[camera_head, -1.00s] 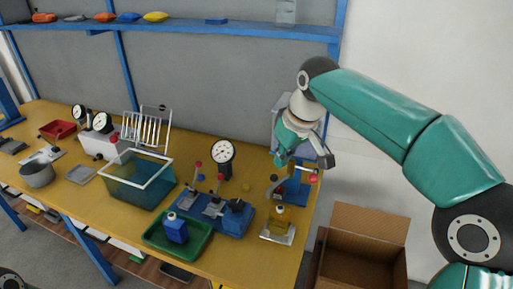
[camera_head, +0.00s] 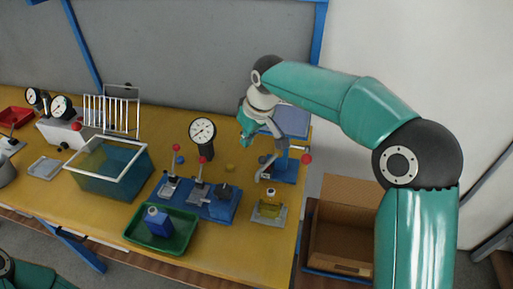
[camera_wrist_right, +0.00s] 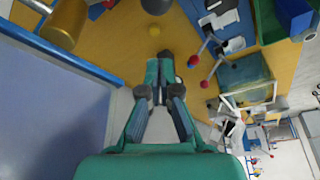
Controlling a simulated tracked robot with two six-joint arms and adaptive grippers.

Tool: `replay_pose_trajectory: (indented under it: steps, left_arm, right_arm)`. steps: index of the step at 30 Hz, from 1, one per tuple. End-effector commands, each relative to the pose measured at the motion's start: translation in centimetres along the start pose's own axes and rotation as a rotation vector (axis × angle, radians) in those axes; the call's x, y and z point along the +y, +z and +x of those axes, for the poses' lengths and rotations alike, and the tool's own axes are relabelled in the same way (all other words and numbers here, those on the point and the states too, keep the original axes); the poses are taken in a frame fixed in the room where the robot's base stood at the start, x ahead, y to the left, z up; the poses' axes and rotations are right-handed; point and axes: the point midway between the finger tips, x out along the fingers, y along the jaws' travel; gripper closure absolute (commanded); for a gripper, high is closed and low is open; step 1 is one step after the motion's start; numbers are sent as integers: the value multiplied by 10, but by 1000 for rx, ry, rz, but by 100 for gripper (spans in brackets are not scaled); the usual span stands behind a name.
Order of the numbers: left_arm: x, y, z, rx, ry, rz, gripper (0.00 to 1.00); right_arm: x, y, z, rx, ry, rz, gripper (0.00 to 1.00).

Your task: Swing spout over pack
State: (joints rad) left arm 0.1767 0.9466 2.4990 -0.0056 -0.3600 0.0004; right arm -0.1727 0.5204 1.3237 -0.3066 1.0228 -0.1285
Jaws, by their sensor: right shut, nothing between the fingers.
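A blue stand (camera_head: 285,172) with a red knob (camera_head: 306,159) is at the right end of the yellow bench. A curved grey spout (camera_head: 264,168) reaches from it to the left. An amber pack (camera_head: 269,209) with a pale cap stands on a grey plate in front of the stand. The spout's end is behind and slightly left of the pack, not clearly above it. My right gripper (camera_head: 245,130) is shut and empty, behind and left of the spout. In the right wrist view the closed fingers (camera_wrist_right: 160,62) point down at the bench. My left gripper is out of view.
A dial gauge (camera_head: 202,131) stands left of my right gripper. A blue fixture (camera_head: 222,208) with upright levers and a green tray (camera_head: 180,244) holding a blue bottle are left of the pack. An open cardboard box (camera_head: 340,225) is right of the bench.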

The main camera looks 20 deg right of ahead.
Motion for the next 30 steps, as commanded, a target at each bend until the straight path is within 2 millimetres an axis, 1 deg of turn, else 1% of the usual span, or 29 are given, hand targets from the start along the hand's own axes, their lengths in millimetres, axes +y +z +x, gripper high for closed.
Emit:
replay_pose_trajectory:
  steps: [1,4,9,14,25,30]
  left_arm:
    - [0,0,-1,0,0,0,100]
    - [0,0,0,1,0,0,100]
    - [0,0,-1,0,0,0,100]
    - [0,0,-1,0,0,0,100]
    - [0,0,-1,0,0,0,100]
    - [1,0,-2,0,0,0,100]
  right_arm:
    - [1,5,2,0,1,1,100]
    - [1,19,-2,0,1,1,100]
    - [1,34,-4,0,1,2,100]
    - [1,40,-5,0,1,2,100]
    - [2,41,-6,0,-1,-2,100]
    - [2,47,-8,0,-29,-77,100]
